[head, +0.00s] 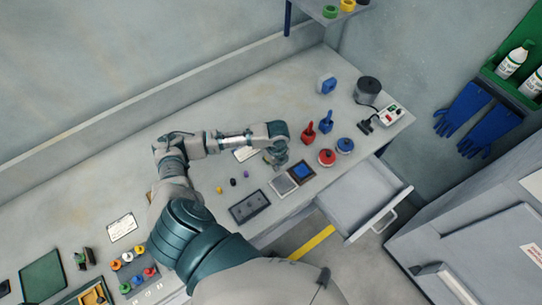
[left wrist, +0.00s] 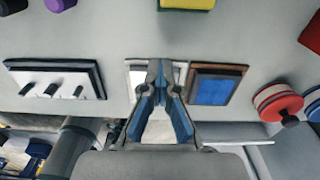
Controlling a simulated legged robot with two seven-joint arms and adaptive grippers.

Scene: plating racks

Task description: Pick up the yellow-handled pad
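A yellow block-like part (left wrist: 187,4), which looks like the pad's handle, shows at the top edge of the left wrist view, with a dark green edge below it. The rest of it is cut off. I cannot pick it out in the head view, where my left wrist may hide it. My left gripper (left wrist: 161,72) has its fingertips together and nothing visible between them. In the head view my left gripper (head: 278,157) hangs over the bench beside the grey and blue panels. My right gripper is not in view.
A blue panel (head: 301,172), a grey panel (head: 282,185) and a dark plate (head: 249,207) lie along the bench's front. Red (head: 326,157) and blue (head: 345,145) round items and a red handled tool (head: 308,133) stand to the right. An open drawer (head: 402,195) juts out below.

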